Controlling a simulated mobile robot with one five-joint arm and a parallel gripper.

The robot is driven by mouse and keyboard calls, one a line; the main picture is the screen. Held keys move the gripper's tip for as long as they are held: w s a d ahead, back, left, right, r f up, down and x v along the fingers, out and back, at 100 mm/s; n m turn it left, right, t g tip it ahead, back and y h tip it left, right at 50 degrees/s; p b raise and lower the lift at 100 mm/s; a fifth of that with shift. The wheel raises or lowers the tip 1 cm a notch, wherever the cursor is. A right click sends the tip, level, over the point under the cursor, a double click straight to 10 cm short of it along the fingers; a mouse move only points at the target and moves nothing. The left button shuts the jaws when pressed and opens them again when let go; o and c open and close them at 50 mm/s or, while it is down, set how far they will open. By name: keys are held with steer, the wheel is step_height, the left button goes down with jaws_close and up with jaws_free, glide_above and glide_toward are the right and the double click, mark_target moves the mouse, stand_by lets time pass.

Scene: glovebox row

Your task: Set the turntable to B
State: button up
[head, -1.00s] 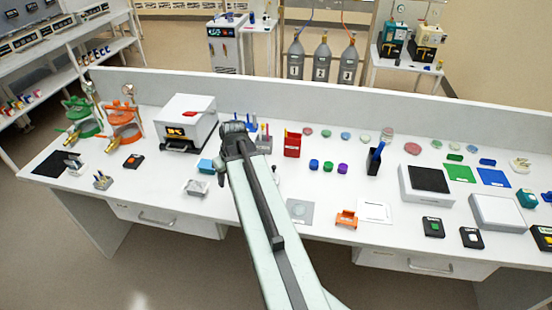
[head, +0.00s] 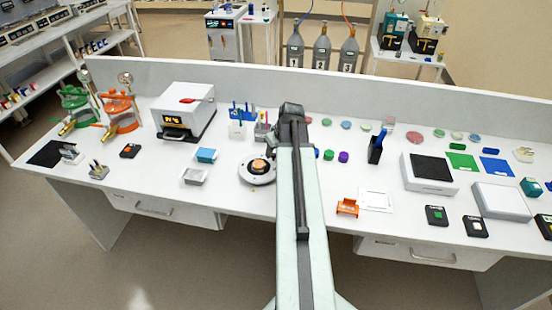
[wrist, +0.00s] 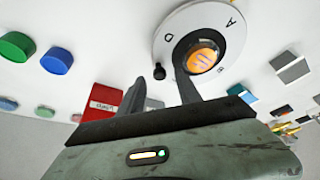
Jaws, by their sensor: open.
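The turntable (head: 258,168) is a round white disc with an orange middle in a dark ring, on the bench just left of my arm in the head view. A small black knob (wrist: 159,72) shows beside the rim, in the gap between my fingertips. My gripper (wrist: 158,74) is open with nothing held. The right finger overlaps the disc in the picture; contact cannot be told. In the head view my arm hides the fingers.
A red box (wrist: 103,99) and green (wrist: 17,46) and blue caps (wrist: 57,61) are left of my fingers in the wrist view. A teal box (head: 206,155) and grey tray (head: 194,177) stand left of the turntable. An orange holder (head: 347,207) lies right of my arm.

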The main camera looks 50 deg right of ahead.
steer(key=shift+x, duration=0.8)
steer(key=shift+r, duration=0.1)
jaws_close()
stand_by(0.6)
